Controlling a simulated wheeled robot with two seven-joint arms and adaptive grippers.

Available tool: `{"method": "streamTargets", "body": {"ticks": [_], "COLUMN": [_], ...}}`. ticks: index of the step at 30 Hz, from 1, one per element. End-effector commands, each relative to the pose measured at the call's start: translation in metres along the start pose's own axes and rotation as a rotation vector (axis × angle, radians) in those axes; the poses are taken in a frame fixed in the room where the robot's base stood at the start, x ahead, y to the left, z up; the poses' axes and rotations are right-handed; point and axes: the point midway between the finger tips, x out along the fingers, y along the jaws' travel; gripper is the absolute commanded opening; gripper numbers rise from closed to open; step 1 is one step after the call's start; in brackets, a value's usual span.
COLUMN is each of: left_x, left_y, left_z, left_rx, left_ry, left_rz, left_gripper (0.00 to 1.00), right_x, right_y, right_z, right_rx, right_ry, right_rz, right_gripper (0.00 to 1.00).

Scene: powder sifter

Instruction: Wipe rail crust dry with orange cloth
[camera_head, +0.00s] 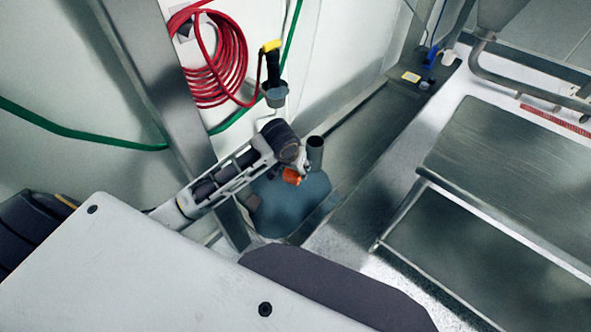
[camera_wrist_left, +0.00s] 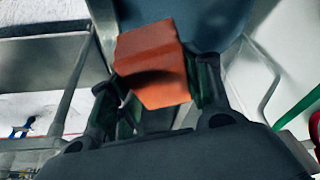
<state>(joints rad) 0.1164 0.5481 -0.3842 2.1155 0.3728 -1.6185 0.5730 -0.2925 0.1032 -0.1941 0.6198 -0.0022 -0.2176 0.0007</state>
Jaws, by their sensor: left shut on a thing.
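An orange cloth (camera_wrist_left: 152,62) is held between the two fingers of my left gripper (camera_wrist_left: 155,92) in the left wrist view. The cloth looks like a folded block. In the head view my left arm reaches in from the left, and a small part of the orange cloth (camera_head: 291,177) shows at my left gripper (camera_head: 297,172). The gripper is over a blue-grey rounded thing (camera_head: 290,208) with a short dark upright tube (camera_head: 315,153) beside the gripper. I cannot make out the rail crust. My right gripper is not in view.
A coiled red hose (camera_head: 215,75) and a black-yellow spray handle (camera_head: 272,68) hang on the wall behind my left arm. A steel table with shelf (camera_head: 510,180) stands at right. A long grey ledge (camera_head: 365,135) holds a small yellow item (camera_head: 411,76) and a blue item (camera_head: 432,56).

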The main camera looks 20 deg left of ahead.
Motion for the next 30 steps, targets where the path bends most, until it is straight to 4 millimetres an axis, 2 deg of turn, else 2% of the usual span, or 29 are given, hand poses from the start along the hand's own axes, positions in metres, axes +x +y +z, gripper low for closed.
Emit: {"method": "streamTargets", "body": {"ticks": [7,17,23,30], "left_x": [-0.009,-0.006,0.007,0.031], "left_y": [-0.005,-0.006,-0.004,0.005], "left_z": [-0.011,-0.009,0.007,0.045], "left_rx": [0.019,0.064,0.132,0.296], "left_ry": [0.001,0.003,0.001,-0.006], "left_rz": [0.004,0.02,0.044,0.111], "left_gripper": [0.29,0.29,0.29,0.29], "right_x": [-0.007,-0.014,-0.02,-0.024], "right_y": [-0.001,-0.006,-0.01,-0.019], "right_z": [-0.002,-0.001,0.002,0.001], "right_rx": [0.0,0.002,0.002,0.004], "right_ry": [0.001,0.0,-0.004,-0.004], "right_rz": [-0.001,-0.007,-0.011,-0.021], "right_gripper": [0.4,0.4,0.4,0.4]}}
